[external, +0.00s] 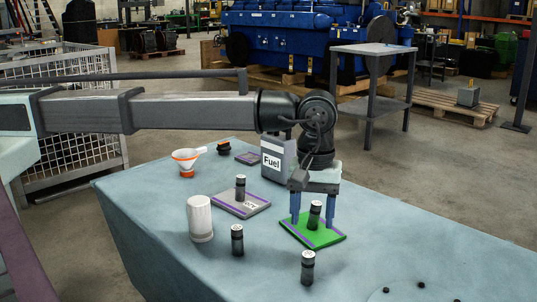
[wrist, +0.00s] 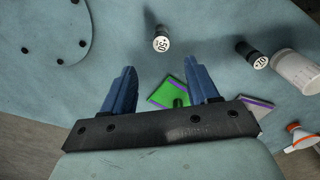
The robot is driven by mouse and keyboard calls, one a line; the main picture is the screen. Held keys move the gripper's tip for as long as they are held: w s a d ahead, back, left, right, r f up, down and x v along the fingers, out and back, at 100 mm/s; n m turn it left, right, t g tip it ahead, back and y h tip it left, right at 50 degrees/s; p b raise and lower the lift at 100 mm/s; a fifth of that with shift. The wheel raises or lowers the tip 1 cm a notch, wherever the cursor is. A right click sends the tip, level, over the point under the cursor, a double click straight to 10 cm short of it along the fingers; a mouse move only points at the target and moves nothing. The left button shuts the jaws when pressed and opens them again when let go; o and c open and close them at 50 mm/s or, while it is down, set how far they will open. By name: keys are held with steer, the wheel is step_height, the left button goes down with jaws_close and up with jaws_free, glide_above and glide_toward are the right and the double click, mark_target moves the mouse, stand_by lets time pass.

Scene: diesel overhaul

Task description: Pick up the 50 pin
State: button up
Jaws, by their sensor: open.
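The 50 pin (wrist: 161,42) is a short dark cylinder with a pale top marked "50". It stands on the table, beyond my fingertips in the wrist view. By layout it matches the front dark pin (external: 308,267) in the external view. My gripper (external: 312,222) points down with blue fingers apart and nothing gripped; it also shows in the wrist view (wrist: 163,76). Another dark pin (external: 315,212) stands on the green pad (external: 327,240), appearing between my fingers in the external view. In the wrist view my gripper body partly hides that pad.
A third pin (external: 237,240) stands beside the white cylinder (external: 200,219). Another stands on the grey pad (external: 257,207). An orange and white funnel (external: 186,163) and a Fuel container (external: 276,160) are farther back. The table's front right is mostly clear, with small black dots.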

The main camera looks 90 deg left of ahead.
mark_target(308, 267)
step_height(308, 267, down, 8)
steer(key=shift+f, duration=0.1)
steer(key=shift+s+d+f, duration=0.1)
steer(key=shift+s+f, duration=0.05)
steer(key=shift+f, duration=2.45)
steer(key=shift+c, duration=0.2)
jaws_close()
